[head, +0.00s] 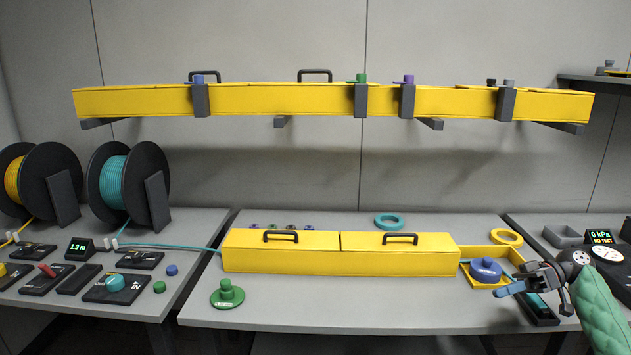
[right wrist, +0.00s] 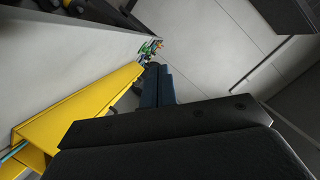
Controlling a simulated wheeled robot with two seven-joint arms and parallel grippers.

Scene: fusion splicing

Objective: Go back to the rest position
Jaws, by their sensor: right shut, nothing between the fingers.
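My right gripper (head: 516,287) is at the right side of the middle table in the head view, on a green-sleeved arm. It is shut with nothing between its fingers. It hovers close to the small yellow tray holding a blue knobbed piece (head: 485,270) and near a dark device (head: 539,308) at the table's right edge. In the right wrist view the dark gripper body fills the lower part, and the shut fingers (right wrist: 155,77) point up toward the wall. My left gripper does not show.
A long yellow box with two lids (head: 340,262) lies on the middle table (head: 350,315). A green knobbed piece (head: 227,294) stands at front left. A yellow duct (head: 285,100) runs along the wall above. Cable reels (head: 125,185) stand left.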

